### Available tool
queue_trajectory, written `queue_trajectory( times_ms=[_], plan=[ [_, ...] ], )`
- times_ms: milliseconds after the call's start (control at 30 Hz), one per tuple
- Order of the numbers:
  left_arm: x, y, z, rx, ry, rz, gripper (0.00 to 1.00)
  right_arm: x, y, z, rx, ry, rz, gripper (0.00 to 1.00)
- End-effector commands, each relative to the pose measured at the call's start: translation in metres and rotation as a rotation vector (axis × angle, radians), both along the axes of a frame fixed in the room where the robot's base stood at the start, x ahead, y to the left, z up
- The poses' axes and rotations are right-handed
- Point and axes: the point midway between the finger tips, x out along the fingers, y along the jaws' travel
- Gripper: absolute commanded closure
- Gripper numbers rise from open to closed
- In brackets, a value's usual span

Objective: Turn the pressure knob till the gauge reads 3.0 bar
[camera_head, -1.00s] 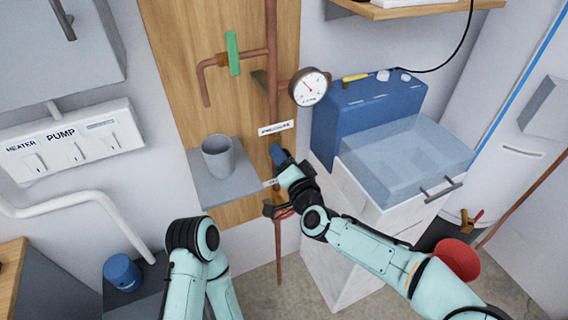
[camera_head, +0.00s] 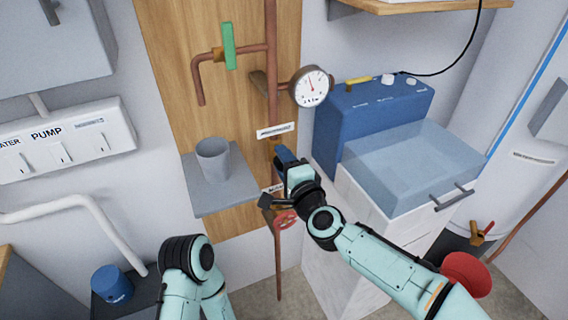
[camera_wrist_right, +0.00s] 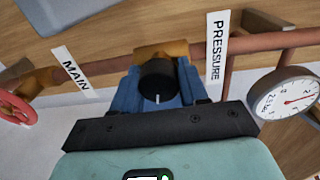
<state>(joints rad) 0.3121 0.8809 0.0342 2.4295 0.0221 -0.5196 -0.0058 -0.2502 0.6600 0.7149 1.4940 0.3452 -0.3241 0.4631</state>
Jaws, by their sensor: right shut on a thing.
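The pressure knob (camera_wrist_right: 158,80) is black with a white mark, on a brass fitting of the copper pipe beside the PRESSURE label (camera_wrist_right: 217,48). My right gripper (camera_wrist_right: 157,92) has its blue fingers on either side of the knob and is shut on it. In the head view my right gripper (camera_head: 283,158) hides the knob. The round white gauge (camera_head: 311,86) hangs to the upper right of it, with a red needle pointing roughly up. The gauge also shows in the wrist view (camera_wrist_right: 286,95), partly cut off; I cannot read an exact value. My left gripper is out of view.
A red valve wheel (camera_head: 285,220) sits below my right gripper, near the MAIN label (camera_wrist_right: 76,68). A grey cup (camera_head: 213,160) stands on a small shelf to the left. A green-handled valve (camera_head: 228,46) is above. A blue box (camera_head: 375,115) stands close on the right.

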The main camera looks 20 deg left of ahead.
Motion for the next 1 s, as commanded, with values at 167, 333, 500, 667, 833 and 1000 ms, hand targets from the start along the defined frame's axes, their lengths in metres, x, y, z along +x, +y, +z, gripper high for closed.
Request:
queue_trajectory(
  times_ms=[167, 333, 500, 667, 833, 1000],
  plan=[
    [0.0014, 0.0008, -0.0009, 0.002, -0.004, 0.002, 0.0, -0.0001, 0.0, -0.0022, 0.007, 0.014, 0.001, 0.87],
    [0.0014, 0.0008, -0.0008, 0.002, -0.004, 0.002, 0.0, -0.0001, 0.0, -0.0022, 0.007, 0.014, 0.001, 0.87],
    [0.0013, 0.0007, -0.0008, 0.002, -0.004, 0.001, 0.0, -0.0002, 0.0001, -0.0023, 0.006, 0.014, 0.001, 0.47],
    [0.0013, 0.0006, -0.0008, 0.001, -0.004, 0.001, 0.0, 0.0, 0.0, -0.0016, 0.007, 0.012, 0.001, 0.32],
    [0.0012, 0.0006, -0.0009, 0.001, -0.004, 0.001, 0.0, -0.0002, -0.0002, -0.0009, 0.007, 0.011, 0.0, 0.32],
    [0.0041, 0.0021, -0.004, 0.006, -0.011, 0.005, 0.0, -0.0065, -0.0086, 0.0, 0.007, 0.009, 0.0, 0.32]
  ],
)
